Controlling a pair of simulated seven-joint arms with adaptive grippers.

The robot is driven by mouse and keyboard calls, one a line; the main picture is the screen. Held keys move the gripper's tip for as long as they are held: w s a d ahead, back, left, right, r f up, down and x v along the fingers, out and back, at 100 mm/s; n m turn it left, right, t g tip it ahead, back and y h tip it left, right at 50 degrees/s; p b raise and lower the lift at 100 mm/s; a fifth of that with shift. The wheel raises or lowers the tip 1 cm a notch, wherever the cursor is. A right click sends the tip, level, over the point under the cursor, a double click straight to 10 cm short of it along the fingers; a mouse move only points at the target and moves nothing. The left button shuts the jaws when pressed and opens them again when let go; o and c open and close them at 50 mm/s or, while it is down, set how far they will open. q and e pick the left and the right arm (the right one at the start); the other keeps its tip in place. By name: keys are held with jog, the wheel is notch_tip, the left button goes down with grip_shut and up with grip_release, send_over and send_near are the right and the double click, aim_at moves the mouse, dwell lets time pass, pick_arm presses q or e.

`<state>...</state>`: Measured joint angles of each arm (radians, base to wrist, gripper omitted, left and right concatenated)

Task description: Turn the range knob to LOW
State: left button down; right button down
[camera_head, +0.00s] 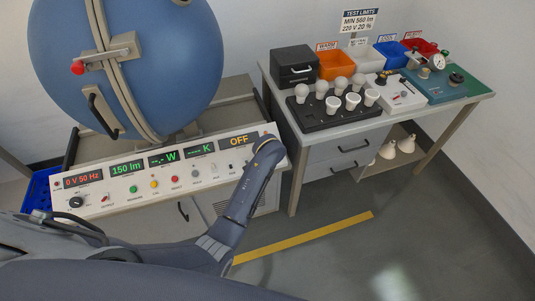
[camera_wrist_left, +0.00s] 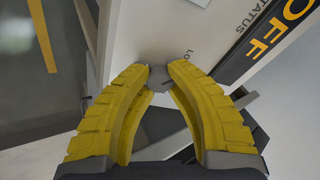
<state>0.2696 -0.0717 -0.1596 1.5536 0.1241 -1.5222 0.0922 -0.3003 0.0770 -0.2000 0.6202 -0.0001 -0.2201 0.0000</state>
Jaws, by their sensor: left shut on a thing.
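The control panel (camera_head: 120,173) runs along the front of the blue sphere, with lit displays and a row of small buttons and knobs. My left arm reaches across to its right end, below the OFF display (camera_head: 239,140), and hides the range knob and its own fingertips in the head view. In the left wrist view my left gripper (camera_wrist_left: 157,70) has its yellow fingers closed at the tips on a small grey knob (camera_wrist_left: 157,80). A partly cut-off label starting "LO" (camera_wrist_left: 188,54) is beside it. The knob's exact setting cannot be told. My right gripper is not in view.
A bench (camera_head: 340,137) to the right carries a black bulb tray (camera_head: 325,119), coloured bins and a green test mat (camera_head: 440,88). A yellow floor line (camera_head: 310,237) crosses the open floor. The blue sphere (camera_head: 50,60) stands above the panel.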

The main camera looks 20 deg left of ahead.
pick_arm(q)
jog(key=shift+s+a+f, duration=0.1)
jog(key=shift+s+f, duration=0.05)
jog(key=shift+f, duration=0.05)
jog(key=c, duration=1.1)
grip_release()
jog(key=shift+r, duration=0.1)
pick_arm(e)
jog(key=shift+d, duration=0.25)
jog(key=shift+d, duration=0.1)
